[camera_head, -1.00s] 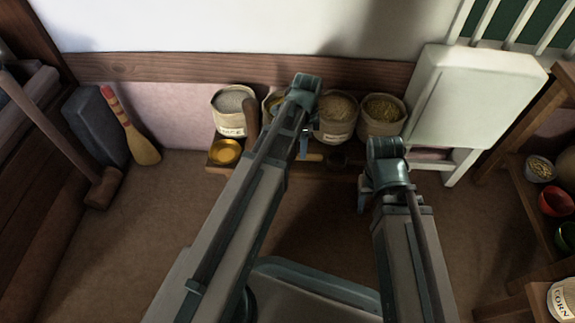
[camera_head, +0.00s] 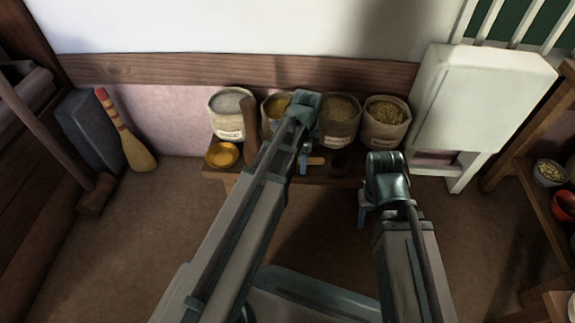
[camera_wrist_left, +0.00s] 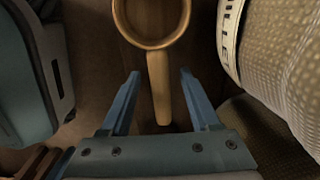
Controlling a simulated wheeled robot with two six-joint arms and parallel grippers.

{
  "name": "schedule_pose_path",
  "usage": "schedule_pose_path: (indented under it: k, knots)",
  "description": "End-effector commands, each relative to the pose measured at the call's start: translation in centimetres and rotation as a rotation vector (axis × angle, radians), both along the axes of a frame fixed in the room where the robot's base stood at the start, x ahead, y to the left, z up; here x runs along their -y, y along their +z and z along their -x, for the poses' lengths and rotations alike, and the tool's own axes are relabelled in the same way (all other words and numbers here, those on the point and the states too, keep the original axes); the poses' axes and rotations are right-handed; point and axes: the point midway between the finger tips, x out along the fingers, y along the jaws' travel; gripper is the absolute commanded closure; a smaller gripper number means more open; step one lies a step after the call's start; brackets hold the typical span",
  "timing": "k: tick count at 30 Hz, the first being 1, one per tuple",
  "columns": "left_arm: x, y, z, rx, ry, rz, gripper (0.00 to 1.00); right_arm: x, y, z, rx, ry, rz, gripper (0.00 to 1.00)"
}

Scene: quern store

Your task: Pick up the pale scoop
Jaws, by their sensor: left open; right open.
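The pale scoop (camera_wrist_left: 158,85) lies on a low wooden bench. In the left wrist view its round bowl is at the top and its handle points down between my fingers. In the head view its pale handle (camera_head: 315,161) shows just right of my left gripper (camera_head: 304,163). My left gripper, also in the left wrist view (camera_wrist_left: 159,76), is open, with one finger on each side of the handle and visible gaps. Whether the fingers are at the handle's height I cannot tell. My right gripper (camera_head: 363,211) is open and empty, in front of the bench.
Several grain sacks stand along the back of the bench (camera_head: 228,172), including a printed sack (camera_head: 231,120) and a brown one (camera_head: 385,125). A white cabinet (camera_head: 480,95) stands right. A broom (camera_head: 130,140) leans at left.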

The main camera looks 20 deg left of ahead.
Motion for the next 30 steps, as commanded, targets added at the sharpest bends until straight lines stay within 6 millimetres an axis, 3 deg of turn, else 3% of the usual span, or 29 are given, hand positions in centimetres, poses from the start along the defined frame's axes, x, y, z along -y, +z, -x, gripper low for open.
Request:
schedule_pose_path:
  k: [1, 9, 12, 24, 30]
  knots:
    - [0.0, 0.1, 0.0, 0.0, 0.0, 0.0, 0.38, 0.0, 0.1, 0.0, 0.0, 0.0, 0.0, 0.5]
    - [0.0, 0.1, 0.0, 0.0, 0.0, 0.0, 0.86, 0.0, 0.1, 0.0, 0.0, 0.0, 0.0, 0.5]
    - [0.0, 0.1, 0.0, 0.0, 0.0, 0.0, 1.0, 0.0, 0.1, 0.0, 0.0, 0.0, 0.0, 0.5]
    - [0.0, 0.1, 0.0, 0.0, 0.0, 0.0, 1.0, 0.0, 0.1, 0.0, 0.0, 0.0, 0.0, 0.5]
    - [0.6, 1.6, 0.0, 0.0, 0.001, 0.0, 1.0, 0.0, 1.7, 0.0, -0.001, 0.0, 0.0, 0.5]
